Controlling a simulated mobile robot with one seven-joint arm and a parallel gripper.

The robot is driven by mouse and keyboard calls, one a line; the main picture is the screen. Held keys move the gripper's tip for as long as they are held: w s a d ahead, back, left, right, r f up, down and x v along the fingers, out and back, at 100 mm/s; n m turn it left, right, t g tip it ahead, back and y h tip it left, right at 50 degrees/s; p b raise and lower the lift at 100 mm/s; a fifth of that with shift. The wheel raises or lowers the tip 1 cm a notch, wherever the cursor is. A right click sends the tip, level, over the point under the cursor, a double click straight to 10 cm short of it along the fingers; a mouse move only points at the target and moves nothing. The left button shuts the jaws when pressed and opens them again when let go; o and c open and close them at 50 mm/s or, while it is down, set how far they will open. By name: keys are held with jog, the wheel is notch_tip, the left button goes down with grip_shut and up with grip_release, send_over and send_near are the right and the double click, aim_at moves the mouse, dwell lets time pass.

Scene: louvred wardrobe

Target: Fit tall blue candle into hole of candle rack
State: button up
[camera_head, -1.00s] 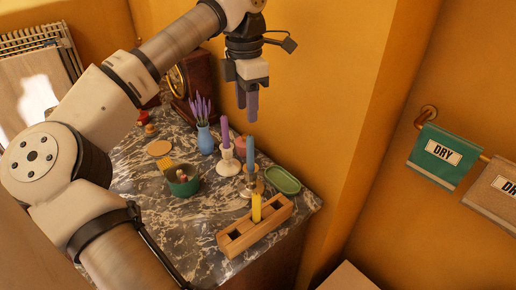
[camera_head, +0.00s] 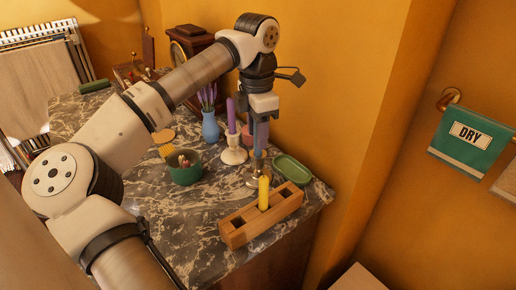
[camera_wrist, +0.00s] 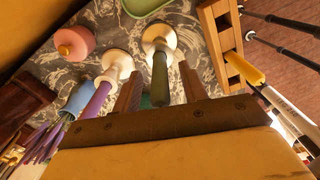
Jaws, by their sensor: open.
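The tall blue candle (camera_head: 257,148) stands upright in a candlestick (camera_head: 256,180) on the marble top, partly hidden by my fingers. My gripper (camera_head: 261,141) points down at it from above, open. In the wrist view the candle (camera_wrist: 160,82), dark there, lies between my two fingers (camera_wrist: 160,73) with gaps at its sides. The wooden candle rack (camera_head: 240,229) lies nearer the front edge. A yellow candle (camera_head: 264,192) stands in its middle, with an open hole at either side.
A purple candle (camera_head: 231,115) in a white holder (camera_head: 234,153) stands close left of my gripper. A green tray (camera_head: 292,169) lies right. A green bowl (camera_head: 186,173) and a blue vase (camera_head: 210,128) stand left. The orange wall is close behind.

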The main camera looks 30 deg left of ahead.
jog(key=shift+f, duration=0.65)
jog(key=shift+r, duration=0.1)
jog(key=shift+c, duration=0.2)
grip_shut()
jog(key=shift+r, duration=0.15)
